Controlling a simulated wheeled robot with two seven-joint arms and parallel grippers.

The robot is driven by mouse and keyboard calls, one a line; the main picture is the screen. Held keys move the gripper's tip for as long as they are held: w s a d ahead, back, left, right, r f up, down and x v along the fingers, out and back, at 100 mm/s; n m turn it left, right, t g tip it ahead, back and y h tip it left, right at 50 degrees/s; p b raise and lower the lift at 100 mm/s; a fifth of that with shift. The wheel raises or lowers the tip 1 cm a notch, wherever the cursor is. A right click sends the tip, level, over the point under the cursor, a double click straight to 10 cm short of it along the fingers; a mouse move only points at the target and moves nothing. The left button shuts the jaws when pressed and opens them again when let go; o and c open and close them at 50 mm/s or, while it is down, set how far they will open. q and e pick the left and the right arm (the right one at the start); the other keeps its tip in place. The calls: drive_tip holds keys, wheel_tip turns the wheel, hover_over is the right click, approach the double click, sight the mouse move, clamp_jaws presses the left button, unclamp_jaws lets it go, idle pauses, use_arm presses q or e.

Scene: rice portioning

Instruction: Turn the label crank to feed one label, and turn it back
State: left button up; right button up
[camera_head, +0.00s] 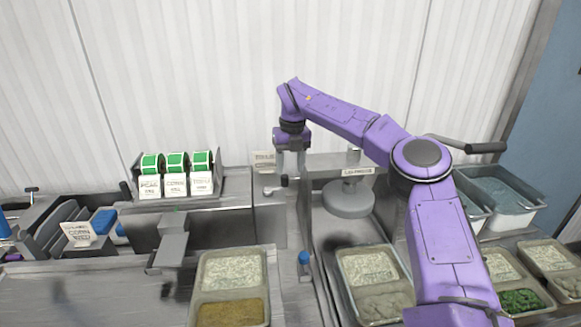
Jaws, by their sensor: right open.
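The label crank (284,182) is a small dark knob on the front of a grey metal housing (269,222), with a small sign (264,160) above it. My right gripper (291,172) points down with its two fingers apart, close to the crank knob. The knob shows at the lower end of the fingers; I cannot tell whether they touch it. Three green label rolls (176,163) stand in a rack to the left, with white printed cards below them. My left gripper is not in view.
A lid press (349,199) with a dark-handled lever (486,147) stands to the right, partly behind my right arm. Filled trays (229,258) sit at the front, with several more at right.

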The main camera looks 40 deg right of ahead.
wheel_tip(320, 180, up, 6)
drive_tip(key=shift+w+r, duration=0.15)
drive_tip(key=shift+w, duration=0.3)
drive_tip(key=shift+s+d, duration=0.1)
idle(0.4)
